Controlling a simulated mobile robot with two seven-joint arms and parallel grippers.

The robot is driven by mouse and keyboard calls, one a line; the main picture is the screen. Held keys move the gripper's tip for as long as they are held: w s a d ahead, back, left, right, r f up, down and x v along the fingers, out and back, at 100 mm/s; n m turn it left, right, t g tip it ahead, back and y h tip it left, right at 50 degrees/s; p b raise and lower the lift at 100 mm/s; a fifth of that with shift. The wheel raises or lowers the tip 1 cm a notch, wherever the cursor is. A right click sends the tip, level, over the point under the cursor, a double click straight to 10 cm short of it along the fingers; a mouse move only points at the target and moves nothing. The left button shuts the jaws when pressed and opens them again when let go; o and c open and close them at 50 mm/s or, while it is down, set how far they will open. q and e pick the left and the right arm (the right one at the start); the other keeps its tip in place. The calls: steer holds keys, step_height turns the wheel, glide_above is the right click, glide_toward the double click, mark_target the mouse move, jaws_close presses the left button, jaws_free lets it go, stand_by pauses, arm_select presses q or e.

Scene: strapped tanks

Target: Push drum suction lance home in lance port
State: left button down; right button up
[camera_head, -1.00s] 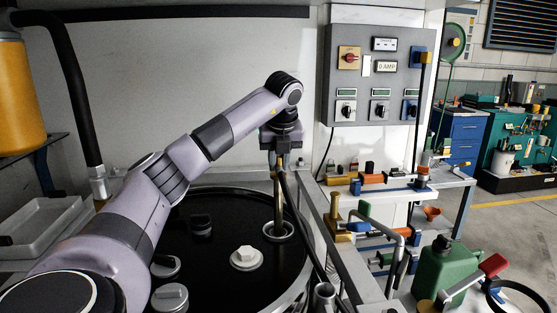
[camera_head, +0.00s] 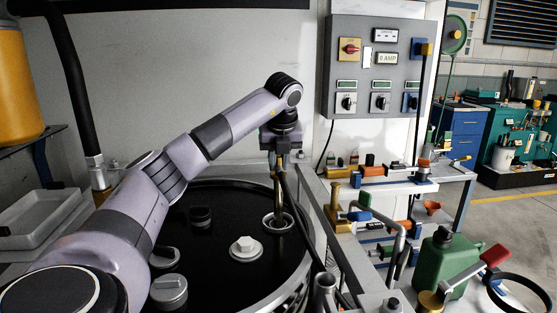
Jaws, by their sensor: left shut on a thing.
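The drum suction lance (camera_head: 278,189) is a thin brass-coloured tube standing nearly upright. Its lower end is inside the lance port (camera_head: 277,222), a pale ring in the black top of the drum (camera_head: 215,265). A length of tube still shows between the gripper and the ring. My left gripper (camera_head: 281,156) is above the port, shut on the lance's upper part. Its fingers are small and dark here. A dark hose runs down beside the lance. How deep the lance goes is hidden inside the drum. My right gripper is not in view.
A white cap (camera_head: 246,249) and grey caps (camera_head: 169,291) stand on the drum top. A grey control panel (camera_head: 378,68) hangs behind on the right. A bench with valves (camera_head: 390,175) and a green can (camera_head: 445,262) stand at right. A grey tray (camera_head: 40,220) lies at left.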

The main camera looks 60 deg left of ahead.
mark_target(278, 181)
arm_select(q)
steer(key=shift+f+b, duration=1.7)
steer(key=shift+f, duration=1.15)
steer(key=shift+f+b, duration=2)
steer(key=shift+f, duration=1.3)
steer(key=c, duration=0.9)
jaws_free()
steer(key=v, duration=0.6)
steer(key=shift+r+p, duration=0.15)
steer(key=shift+p, duration=0.2)
steer(key=shift+s+d+r, duration=0.1)
steer(key=shift+d+r, duration=0.1)
steer(key=shift+r, duration=0.2)
